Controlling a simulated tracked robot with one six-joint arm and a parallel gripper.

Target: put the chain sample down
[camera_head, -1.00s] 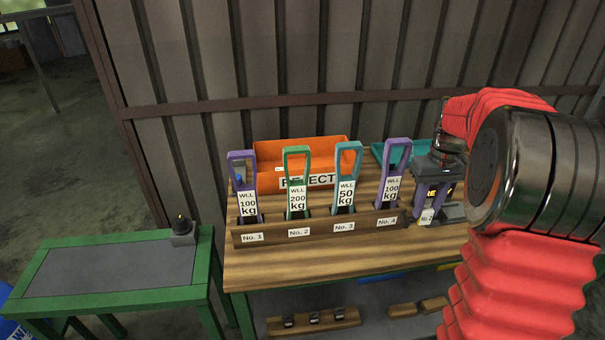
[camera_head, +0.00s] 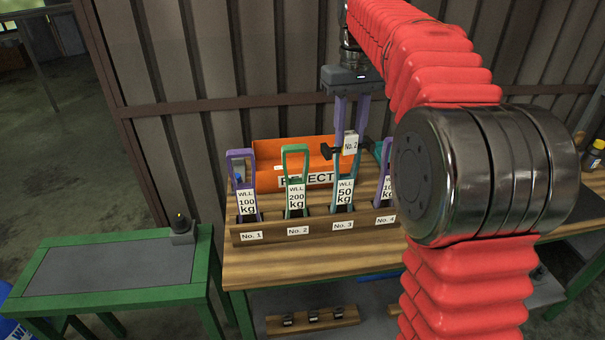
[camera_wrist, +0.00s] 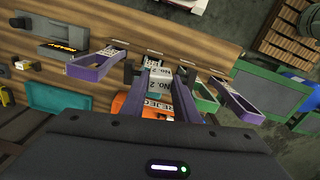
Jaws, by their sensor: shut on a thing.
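My gripper (camera_head: 349,140) is shut on the chain sample, whose white "No. 2" tag (camera_head: 351,144) shows at the fingertips. In the head view the gripper points down, overlapping the teal WLL 50 kg handle (camera_head: 346,190) in the picture. In the wrist view the tag (camera_wrist: 167,76) sits between the purple fingers of my gripper (camera_wrist: 160,80), with dark parts beside it. The chain itself is mostly hidden. The orange REJECT bin (camera_head: 275,152) stands behind the handles; part of it shows in the wrist view (camera_wrist: 130,103).
A wooden rack (camera_head: 270,236) with labels No. 1 to No. 4 holds upright handles along the bench's front. A teal tray (camera_wrist: 57,97) and a dark device with a lit display (camera_wrist: 70,46) show in the wrist view. A green-framed table (camera_head: 105,268) at left has a largely clear top.

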